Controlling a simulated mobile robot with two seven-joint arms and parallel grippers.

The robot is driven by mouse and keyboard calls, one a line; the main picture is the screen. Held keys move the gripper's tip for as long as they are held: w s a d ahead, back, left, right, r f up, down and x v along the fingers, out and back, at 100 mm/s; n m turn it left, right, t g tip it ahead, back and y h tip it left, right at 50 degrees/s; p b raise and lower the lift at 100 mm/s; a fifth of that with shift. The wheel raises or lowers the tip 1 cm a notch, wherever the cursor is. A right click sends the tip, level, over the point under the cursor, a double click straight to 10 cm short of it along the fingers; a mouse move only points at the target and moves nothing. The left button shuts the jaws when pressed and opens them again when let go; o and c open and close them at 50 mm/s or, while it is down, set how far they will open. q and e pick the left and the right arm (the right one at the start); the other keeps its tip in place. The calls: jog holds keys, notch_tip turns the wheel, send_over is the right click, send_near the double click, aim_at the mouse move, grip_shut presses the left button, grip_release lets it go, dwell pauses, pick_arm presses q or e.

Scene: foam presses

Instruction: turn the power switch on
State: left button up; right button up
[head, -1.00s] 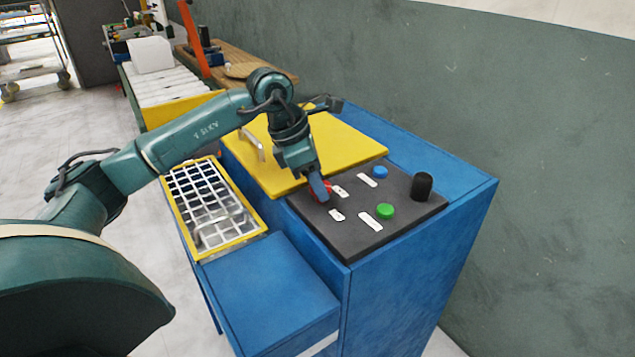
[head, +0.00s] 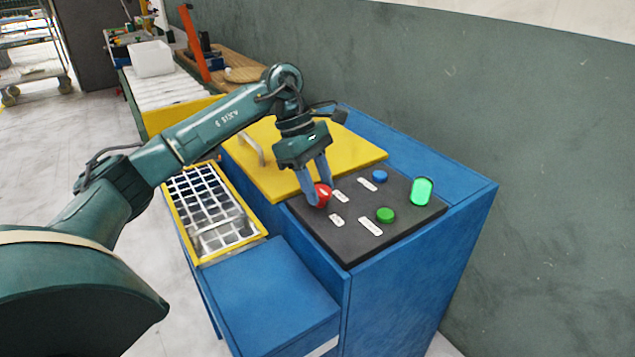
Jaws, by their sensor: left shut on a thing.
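A red switch knob (head: 321,195) sits at the left of the dark control panel (head: 345,242), which lies on the blue press cabinet. My left gripper (head: 317,200) reaches down from above and is shut on the red knob, one finger on each side. A white label strip shows beside the knob. A cylindrical lamp (head: 422,192) at the panel's right end glows bright green. My right gripper is not in view.
A green button (head: 385,215) and a blue button (head: 380,176) are on the same panel, with several white labels. A yellow lid (head: 345,151) with a handle lies behind. A yellow-framed grid tray (head: 205,207) is to the left.

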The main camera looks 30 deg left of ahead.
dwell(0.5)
pick_arm(q)
jog(key=o, duration=1)
jog(key=shift+c, duration=0.2)
jog(key=shift+r, duration=0.1)
jog(key=v, duration=1.3)
